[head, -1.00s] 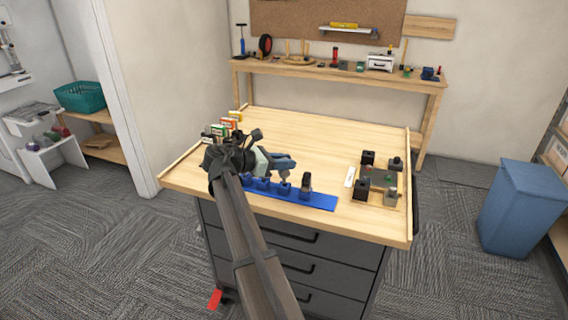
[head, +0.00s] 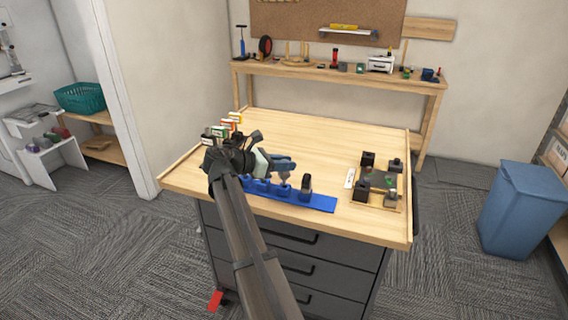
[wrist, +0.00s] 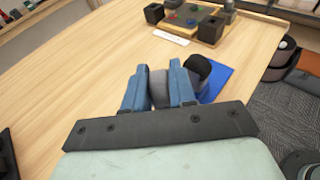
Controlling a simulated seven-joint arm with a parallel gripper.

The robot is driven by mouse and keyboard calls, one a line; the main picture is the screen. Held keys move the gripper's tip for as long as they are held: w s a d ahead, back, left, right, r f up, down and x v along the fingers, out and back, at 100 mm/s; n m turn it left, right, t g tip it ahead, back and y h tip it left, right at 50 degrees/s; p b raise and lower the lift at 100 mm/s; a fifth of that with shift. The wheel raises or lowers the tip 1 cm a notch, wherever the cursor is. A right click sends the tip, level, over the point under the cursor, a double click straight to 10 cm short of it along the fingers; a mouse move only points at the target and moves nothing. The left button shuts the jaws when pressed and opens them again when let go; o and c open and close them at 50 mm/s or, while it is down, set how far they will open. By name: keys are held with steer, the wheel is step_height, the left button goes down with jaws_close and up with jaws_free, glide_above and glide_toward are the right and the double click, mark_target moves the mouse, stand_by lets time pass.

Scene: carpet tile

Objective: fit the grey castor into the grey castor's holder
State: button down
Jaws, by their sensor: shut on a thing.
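My gripper (head: 290,163) reaches over the blue strip of holders (head: 322,203) near the front of the workbench. It is shut on the grey castor (wrist: 158,88), which sits between the blue fingers in the wrist view. In the head view the grey castor (head: 285,177) shows just below the fingers, above a blue holder (head: 284,190) on the strip. I cannot tell whether its lower end is inside that holder. A dark castor (head: 306,184) stands upright on the strip just to the right; it also shows beside the fingers in the wrist view (wrist: 200,68).
A wooden tray (head: 376,206) with dark blocks lies on the right of the bench, with a white label strip (head: 350,178) beside it. Several small boxes (head: 222,131) stand at the back left. The middle and back of the bench top are clear.

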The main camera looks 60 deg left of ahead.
steer(key=shift+f, duration=1.3)
stand_by(0.4)
steer(key=c, duration=0.8)
jaws_free()
steer(key=shift+c, duration=0.2)
steer(key=shift+r, duration=0.1)
steer(key=shift+w+d+r, duration=0.1)
steer(key=shift+r, duration=2.2)
steer(key=shift+w+r, duration=0.1)
steer(key=shift+r, duration=2.15)
steer(key=w+d+n+g+y, duration=0.1)
steer(key=w+d+n+y, duration=0.2)
steer(key=w, duration=0.3)
steer(key=w+d+r+n+g+y, duration=0.1)
steer(key=w+d+n+y, duration=0.2)
steer(key=w, duration=0.4)
steer(key=w+d+n+g+y, duration=0.2)
steer(key=w+d+n+y, duration=0.1)
steer(key=w, duration=0.4)
steer(key=shift+d+r+y, duration=0.25)
steer(key=shift+d+y, duration=0.45)
steer(key=shift+d, duration=0.7)
steer(key=shift+w, duration=0.1)
